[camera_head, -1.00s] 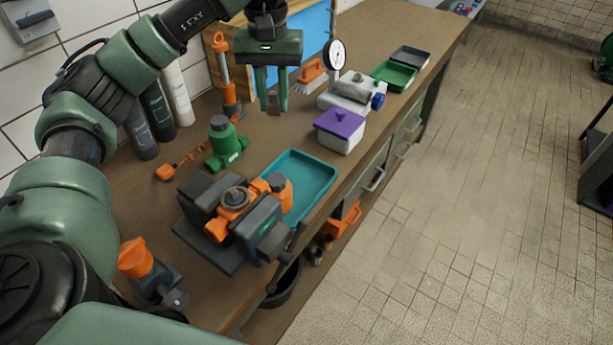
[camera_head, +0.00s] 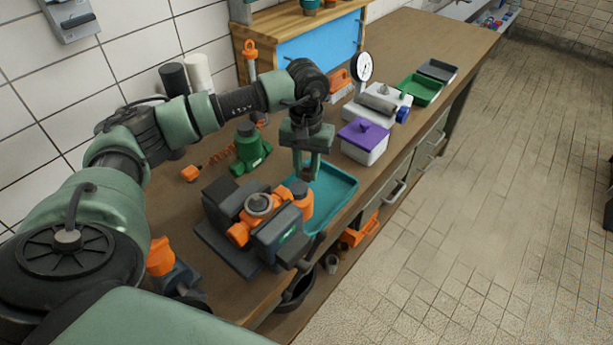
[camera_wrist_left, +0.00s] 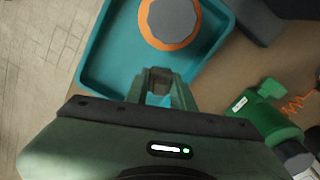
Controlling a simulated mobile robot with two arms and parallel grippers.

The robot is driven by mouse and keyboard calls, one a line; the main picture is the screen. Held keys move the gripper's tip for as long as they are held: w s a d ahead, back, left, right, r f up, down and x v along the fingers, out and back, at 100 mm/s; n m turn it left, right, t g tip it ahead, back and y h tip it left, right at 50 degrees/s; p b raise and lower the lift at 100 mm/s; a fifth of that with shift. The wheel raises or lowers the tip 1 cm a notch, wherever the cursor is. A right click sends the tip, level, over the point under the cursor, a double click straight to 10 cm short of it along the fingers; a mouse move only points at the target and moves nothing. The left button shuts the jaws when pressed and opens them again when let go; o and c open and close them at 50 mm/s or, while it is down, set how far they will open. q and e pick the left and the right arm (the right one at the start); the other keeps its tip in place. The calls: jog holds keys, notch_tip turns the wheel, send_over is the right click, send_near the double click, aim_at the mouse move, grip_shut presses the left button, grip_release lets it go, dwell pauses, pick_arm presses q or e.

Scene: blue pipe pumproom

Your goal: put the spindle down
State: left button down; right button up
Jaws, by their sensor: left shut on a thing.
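My left gripper (camera_head: 307,172) is shut on a small brownish-grey piece, the spindle (camera_head: 308,174), which is mostly hidden between the fingers. In the left wrist view the fingertips (camera_wrist_left: 161,82) point at the teal tray (camera_wrist_left: 98,62). In the head view the gripper is above the left part of the teal tray (camera_head: 340,188), near an orange part with a dark grey top (camera_head: 304,204). That orange part also shows in the left wrist view (camera_wrist_left: 170,22), just beyond the fingers. I cannot tell whether the spindle touches the tray. My right gripper is not in view.
A dark vise-like block with an orange valve body (camera_head: 258,205) stands in front of the tray. A green pump-like part (camera_head: 250,148) is to the left. A white box with a purple lid (camera_head: 363,140) stands behind the tray. The bench edge runs along the right.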

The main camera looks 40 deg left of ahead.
aim_at(306, 171)
pick_arm(q)
notch_tip(306, 171, down, 4)
jog(key=shift+r+p, duration=0.25)
jog(key=shift+p, duration=0.05)
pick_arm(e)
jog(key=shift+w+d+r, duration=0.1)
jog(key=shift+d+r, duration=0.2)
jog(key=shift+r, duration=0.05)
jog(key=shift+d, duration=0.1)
pick_arm(q)
jog(key=shift+f, duration=0.15)
jog(key=c, duration=1.6)
grip_release()
jog(key=shift+f, duration=0.1)
jog(key=o, duration=0.4)
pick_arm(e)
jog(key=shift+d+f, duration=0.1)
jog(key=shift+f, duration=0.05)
pick_arm(q)
jog(key=shift+r, duration=0.2)
